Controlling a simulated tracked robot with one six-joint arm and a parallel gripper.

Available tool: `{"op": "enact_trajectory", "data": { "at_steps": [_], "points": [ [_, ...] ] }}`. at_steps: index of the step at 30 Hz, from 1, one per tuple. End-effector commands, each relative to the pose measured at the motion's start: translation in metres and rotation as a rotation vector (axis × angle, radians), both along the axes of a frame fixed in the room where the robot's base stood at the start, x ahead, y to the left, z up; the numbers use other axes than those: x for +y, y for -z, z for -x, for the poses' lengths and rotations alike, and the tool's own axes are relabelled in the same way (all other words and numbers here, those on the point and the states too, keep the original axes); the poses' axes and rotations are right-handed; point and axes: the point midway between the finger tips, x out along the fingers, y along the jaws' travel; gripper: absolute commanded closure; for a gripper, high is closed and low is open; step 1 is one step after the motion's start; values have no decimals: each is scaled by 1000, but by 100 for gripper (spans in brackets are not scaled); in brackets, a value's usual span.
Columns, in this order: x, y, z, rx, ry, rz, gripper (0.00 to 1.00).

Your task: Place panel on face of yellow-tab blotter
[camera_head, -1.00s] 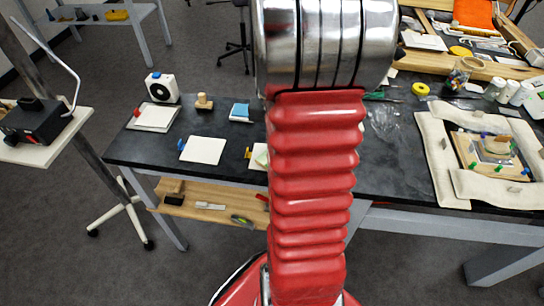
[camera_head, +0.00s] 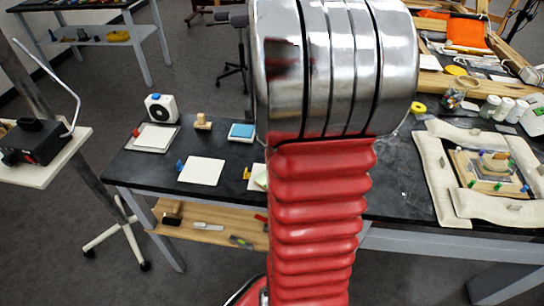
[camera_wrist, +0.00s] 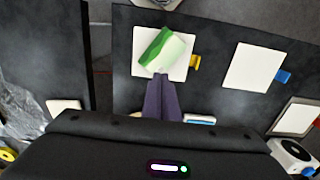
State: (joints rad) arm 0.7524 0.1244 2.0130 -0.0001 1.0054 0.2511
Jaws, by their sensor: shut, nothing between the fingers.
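The yellow-tab blotter (camera_wrist: 143,73) is a white square on the dark bench. Its yellow tab (camera_wrist: 195,63) points right in the wrist view; in the head view its left part (camera_head: 253,185) shows beside my arm. The panel (camera_wrist: 164,50), green and whitish, lies turned at an angle over the blotter's face in the wrist view. Whether it lies fully flat is hard to tell. My gripper (camera_wrist: 162,78) is shut and empty, its fingertips close to the panel's lower edge in the picture. My arm hides the gripper and most of the blotter in the head view.
A blue-tab blotter (camera_wrist: 252,68) lies beside it, and a red-tab blotter (camera_head: 152,138) lies farther off near a white fan-like box (camera_head: 161,108). A wooden stamp (camera_head: 203,122) and a blue-topped block (camera_head: 241,131) stand behind. A padded frame (camera_head: 432,170) occupies the right.

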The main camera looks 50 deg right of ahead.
Motion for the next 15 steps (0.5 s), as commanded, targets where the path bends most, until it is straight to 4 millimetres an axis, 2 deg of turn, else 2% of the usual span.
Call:
{"op": "enact_trajectory", "data": {
  "at_steps": [9,15],
  "points": [
    [0,-56,-1,-1,-1,2,100],
    [0,-79,-1,0,-1,0,100]
  ]
}}
